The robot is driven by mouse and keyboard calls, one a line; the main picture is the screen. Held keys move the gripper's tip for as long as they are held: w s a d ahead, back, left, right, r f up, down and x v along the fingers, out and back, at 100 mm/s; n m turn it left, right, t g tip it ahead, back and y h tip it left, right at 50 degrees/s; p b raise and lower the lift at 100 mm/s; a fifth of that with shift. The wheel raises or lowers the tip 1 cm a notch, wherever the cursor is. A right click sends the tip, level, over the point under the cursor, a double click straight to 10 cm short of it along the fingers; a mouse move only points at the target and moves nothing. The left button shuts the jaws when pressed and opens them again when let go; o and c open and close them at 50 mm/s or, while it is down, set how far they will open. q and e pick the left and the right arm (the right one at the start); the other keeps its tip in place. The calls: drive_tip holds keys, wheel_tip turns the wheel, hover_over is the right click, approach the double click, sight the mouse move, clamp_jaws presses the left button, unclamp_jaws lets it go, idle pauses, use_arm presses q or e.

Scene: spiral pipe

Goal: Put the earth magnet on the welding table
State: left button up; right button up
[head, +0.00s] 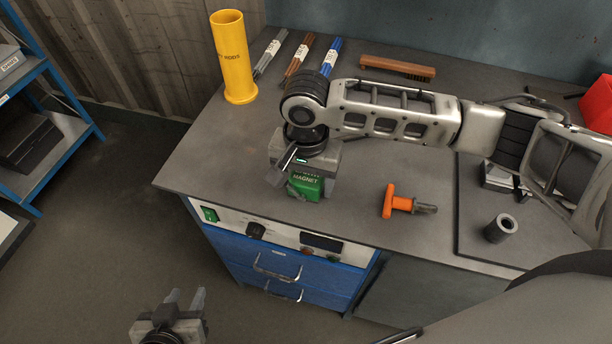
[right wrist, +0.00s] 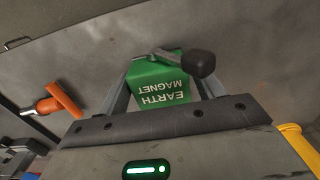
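The green earth magnet (head: 305,186) is at the front part of the grey bench top (head: 230,150). In the right wrist view the magnet (right wrist: 160,82) shows its white lettering and a dark knob, between the two fingers. My right gripper (head: 306,178) comes down from above with its fingers against both sides of the magnet, shut on it. Whether the magnet's underside touches the bench is hidden. My left gripper (head: 186,300) is low at the bottom, in front of the bench and away from it, with its fingers apart and empty.
An orange-handled tool (head: 402,203) lies right of the magnet. A dark plate (head: 475,235) with a short grey pipe (head: 500,229) is further right. A yellow tube (head: 234,58), rod bundles (head: 298,58) and a brush (head: 398,67) are at the back. A blue shelf (head: 45,70) stands left.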

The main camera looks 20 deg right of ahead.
sight(306, 177)
drive_tip(key=shift+o, duration=0.3)
drive_tip(key=shift+r, duration=0.15)
wheel_tip(306, 177, up, 12)
idle(0.4)
